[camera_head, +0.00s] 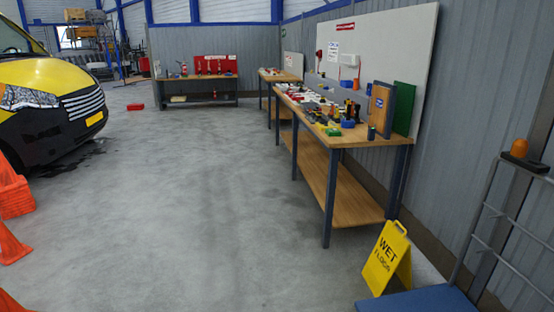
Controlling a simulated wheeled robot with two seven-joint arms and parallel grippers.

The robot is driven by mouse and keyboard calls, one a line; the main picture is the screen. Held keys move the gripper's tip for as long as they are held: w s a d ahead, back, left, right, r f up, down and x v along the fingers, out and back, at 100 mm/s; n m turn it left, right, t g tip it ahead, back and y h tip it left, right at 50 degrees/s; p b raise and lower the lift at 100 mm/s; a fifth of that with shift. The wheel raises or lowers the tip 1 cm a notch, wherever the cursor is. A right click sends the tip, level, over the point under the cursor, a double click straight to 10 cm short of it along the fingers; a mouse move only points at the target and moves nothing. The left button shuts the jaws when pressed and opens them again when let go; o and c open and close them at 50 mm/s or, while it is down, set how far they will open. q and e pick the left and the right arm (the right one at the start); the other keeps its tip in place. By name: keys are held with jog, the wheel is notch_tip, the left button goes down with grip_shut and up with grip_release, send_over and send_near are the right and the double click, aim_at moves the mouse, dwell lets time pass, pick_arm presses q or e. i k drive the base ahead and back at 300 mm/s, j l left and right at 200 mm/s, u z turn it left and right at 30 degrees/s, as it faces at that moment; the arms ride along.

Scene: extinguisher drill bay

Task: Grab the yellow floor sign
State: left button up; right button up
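The yellow floor sign (386,258) stands upright on the concrete floor at the lower right of the head view, in front of the near end of the long workbench. It is an A-frame with a cut-out handle at the top and the black words "WET FLOOR" on its face. A blue surface at the bottom edge of the view is close to its foot. Neither of my grippers shows in this view.
A long workbench (350,139) with tools runs along the right wall. A blue platform (430,299) with a grey rail frame is at the lower right. Orange cones (12,191) and a yellow van (45,88) are at left. The middle floor is clear.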

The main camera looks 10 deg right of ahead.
aim_at(390, 247)
jog(key=i+j+z, duration=0.1)
jog(key=i+z, duration=0.3)
jog(key=i, duration=1.35)
jog(key=i+z, duration=0.65)
jog(key=z, duration=0.15)
jog(key=i+j+z, duration=0.2)
jog(key=z, duration=0.25)
jog(key=i+z, duration=0.2)
jog(key=z, duration=0.15)
jog(key=i+z, duration=0.25)
jog(key=z, duration=0.15)
jog(key=i+j+z, duration=0.1)
jog(key=z, duration=0.25)
jog(key=i, duration=0.1)
